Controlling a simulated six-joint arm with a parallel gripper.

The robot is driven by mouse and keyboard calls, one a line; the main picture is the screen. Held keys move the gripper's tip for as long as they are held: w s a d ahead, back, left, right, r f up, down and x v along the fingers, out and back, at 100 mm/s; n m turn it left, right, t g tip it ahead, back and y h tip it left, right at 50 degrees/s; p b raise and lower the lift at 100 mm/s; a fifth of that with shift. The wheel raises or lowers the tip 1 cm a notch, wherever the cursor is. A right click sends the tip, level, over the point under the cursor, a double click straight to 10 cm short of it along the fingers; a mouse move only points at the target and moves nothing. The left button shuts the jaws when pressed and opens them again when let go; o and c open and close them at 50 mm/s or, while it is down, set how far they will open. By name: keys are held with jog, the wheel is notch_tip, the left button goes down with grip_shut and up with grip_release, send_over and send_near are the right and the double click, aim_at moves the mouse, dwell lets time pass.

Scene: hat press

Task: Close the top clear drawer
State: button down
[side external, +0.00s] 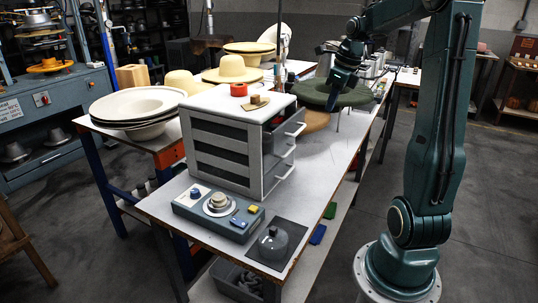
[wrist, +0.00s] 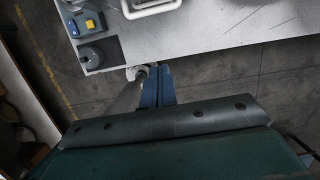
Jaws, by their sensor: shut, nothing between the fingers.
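The white cabinet (side external: 225,140) with dark drawer panels stands on the table. Its top drawer (side external: 275,122) sticks out a little on the right side, with a white handle (side external: 295,130). A lower white handle (side external: 285,173) shows beneath it. In the wrist view, part of a white handle (wrist: 152,8) shows at the top edge; I cannot tell which drawer it belongs to. My gripper (side external: 331,103) is shut and empty, pointing down beyond the cabinet in front of the green hat. It is apart from the drawer.
A control box (side external: 215,212) and a clear dome on a dark mat (side external: 290,236) stand at the table's near end. A red ring (side external: 239,89) and a tan block (side external: 259,100) lie on the cabinet. A green hat (side external: 355,96) stands behind.

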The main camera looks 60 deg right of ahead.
jog(key=shift+f, duration=0.1)
jog(key=w+f, duration=0.6)
jog(key=f, duration=0.2)
jog(key=shift+w+f, duration=0.25)
jog(key=shift+f, duration=0.15)
dwell(0.4)
jog(key=shift+w, duration=2.05)
